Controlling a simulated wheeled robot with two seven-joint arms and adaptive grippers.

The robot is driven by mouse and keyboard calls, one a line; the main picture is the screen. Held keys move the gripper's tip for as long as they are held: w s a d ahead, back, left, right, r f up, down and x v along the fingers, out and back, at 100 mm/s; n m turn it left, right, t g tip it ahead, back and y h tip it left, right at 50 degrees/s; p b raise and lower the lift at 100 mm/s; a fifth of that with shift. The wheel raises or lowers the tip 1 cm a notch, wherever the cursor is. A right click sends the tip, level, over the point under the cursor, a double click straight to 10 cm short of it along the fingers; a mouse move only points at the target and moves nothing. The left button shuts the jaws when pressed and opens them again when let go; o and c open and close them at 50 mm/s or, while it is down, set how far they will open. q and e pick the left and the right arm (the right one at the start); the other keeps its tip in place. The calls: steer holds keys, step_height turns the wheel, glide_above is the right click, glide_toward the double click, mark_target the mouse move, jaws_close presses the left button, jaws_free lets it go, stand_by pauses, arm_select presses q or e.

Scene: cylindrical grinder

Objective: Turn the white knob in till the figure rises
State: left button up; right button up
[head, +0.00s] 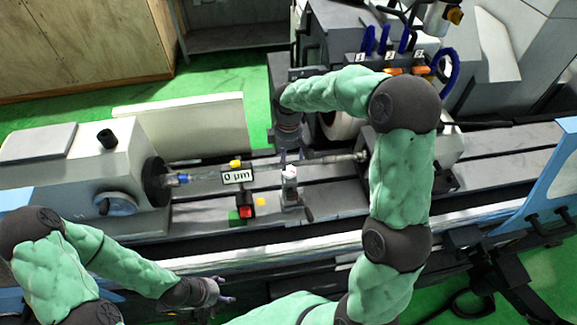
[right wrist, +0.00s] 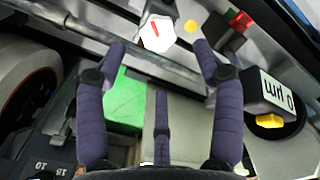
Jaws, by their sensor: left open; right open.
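The white knob (head: 289,171) sits on a small post at the front of the machine bed. In the right wrist view the white knob (right wrist: 157,34) has a red mark on its face and lies between and beyond the fingertips. My right gripper (right wrist: 160,52) is open and empty, just behind the knob in the head view (head: 287,154); no contact is visible. The display (head: 237,176) reads 0 µm; it also shows upside down in the right wrist view (right wrist: 277,91). My left gripper (head: 222,300) is open and empty at the lower front, away from the knob.
A red and green button block (head: 244,207) and a yellow button (head: 260,202) stand left of the knob. A metal shaft (head: 325,160) runs behind it. The grinding wheel (head: 338,124) is behind on the right. The bed's front rail (head: 250,248) lies between the knob and my left gripper.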

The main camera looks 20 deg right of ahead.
mark_target(289, 170)
step_height(289, 170, down, 7)
steer(key=shift+r+p, duration=0.1)
steer(key=shift+p, duration=0.3)
steer(key=shift+c, duration=0.3)
steer(key=c, duration=1.1)
